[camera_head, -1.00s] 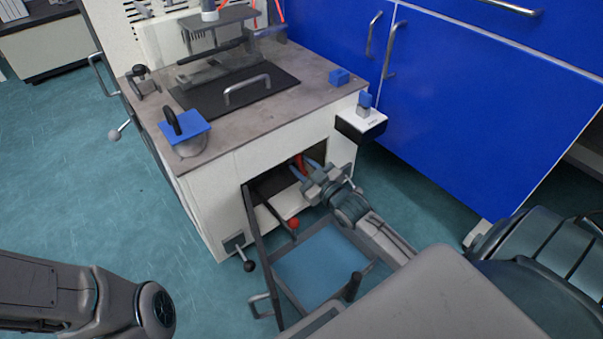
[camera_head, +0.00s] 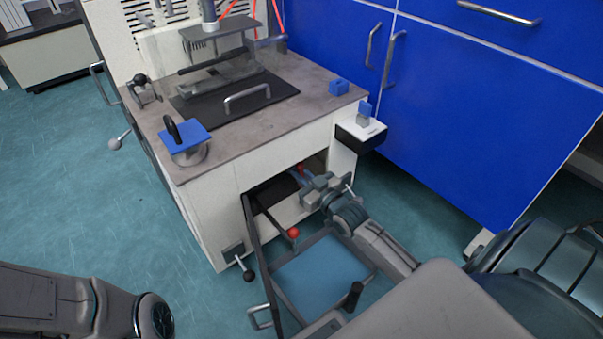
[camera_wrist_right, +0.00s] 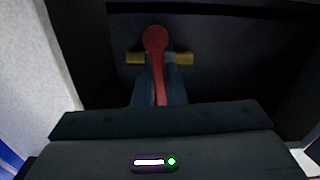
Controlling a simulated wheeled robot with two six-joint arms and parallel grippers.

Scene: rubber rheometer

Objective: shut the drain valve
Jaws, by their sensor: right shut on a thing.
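The drain valve's red lever (camera_wrist_right: 155,40) shows in the right wrist view, with a round hub above a brass pipe (camera_wrist_right: 183,59) and its arm pointing down toward me. My right gripper (camera_wrist_right: 160,92) has its fingers on both sides of the lever arm and is shut on it. In the head view, the right gripper (camera_head: 302,179) reaches into the dark opening at the machine's lower front. Only a small red bit of the lever (camera_head: 301,169) shows there; the rest is hidden. My left arm is at the lower left; its gripper is out of frame.
A lever with a red ball (camera_head: 293,233) and one with a black ball (camera_head: 249,275) stick out near the opening. An open frame with a handle (camera_head: 260,318) stands in front.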

